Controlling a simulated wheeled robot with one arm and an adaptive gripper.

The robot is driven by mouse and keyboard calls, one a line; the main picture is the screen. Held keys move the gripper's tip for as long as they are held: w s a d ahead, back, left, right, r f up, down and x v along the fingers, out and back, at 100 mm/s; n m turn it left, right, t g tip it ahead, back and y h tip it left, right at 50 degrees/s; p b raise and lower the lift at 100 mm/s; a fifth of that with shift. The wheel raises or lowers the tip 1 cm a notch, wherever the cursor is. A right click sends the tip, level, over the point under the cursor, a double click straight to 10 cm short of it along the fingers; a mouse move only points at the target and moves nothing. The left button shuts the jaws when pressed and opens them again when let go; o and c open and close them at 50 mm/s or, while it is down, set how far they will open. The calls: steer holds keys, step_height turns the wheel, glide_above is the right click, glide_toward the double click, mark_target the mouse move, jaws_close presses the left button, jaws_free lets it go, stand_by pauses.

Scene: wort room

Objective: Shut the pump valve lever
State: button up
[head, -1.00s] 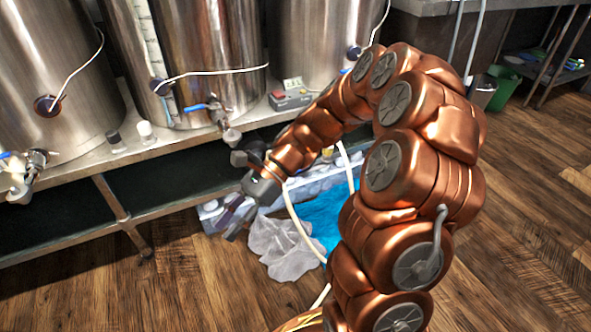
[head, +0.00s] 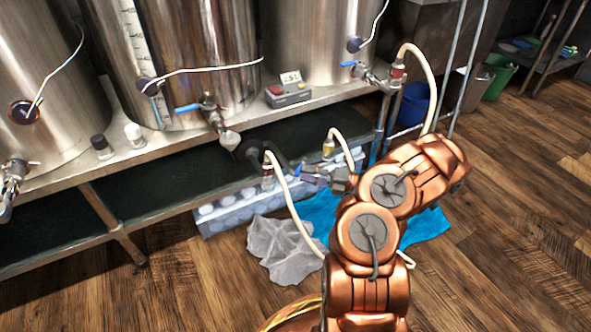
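The pump (head: 247,151) is a dark, rounded unit on the lower shelf below the middle kettle, with pale hoses on its fittings. A small blue lever (head: 308,180) shows just right of the near hose fitting; it looks like the pump valve lever. My gripper (head: 312,174) reaches in from the right with its grey fingers at or very near this lever. I cannot tell whether they touch it. The fingers are small and overlap the fittings, so their opening is unclear. The lever's exact angle is partly hidden.
Steel kettles on the shelf above have blue-handled valves (head: 187,108) (head: 348,64). A grey-red device (head: 288,92) sits on that shelf. Hoses (head: 293,215) hang near my arm. A grey cloth (head: 283,250) and a blue cloth (head: 425,227) lie below. The floor at left is clear.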

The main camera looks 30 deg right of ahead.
mark_target(298, 171)
steer(key=d+f+m+t+h, duration=0.1)
steer(key=d+f+m+h, duration=0.1)
steer(key=d+f+m, duration=0.15)
steer(key=shift+n, duration=0.25)
steer(key=b+x, duration=0.3)
steer(key=x, duration=0.3)
steer(key=shift+w+a+r, duration=0.1)
steer(key=shift+w+a, duration=0.05)
steer(key=shift+w, duration=0.1)
jaws_close()
stand_by(0.3)
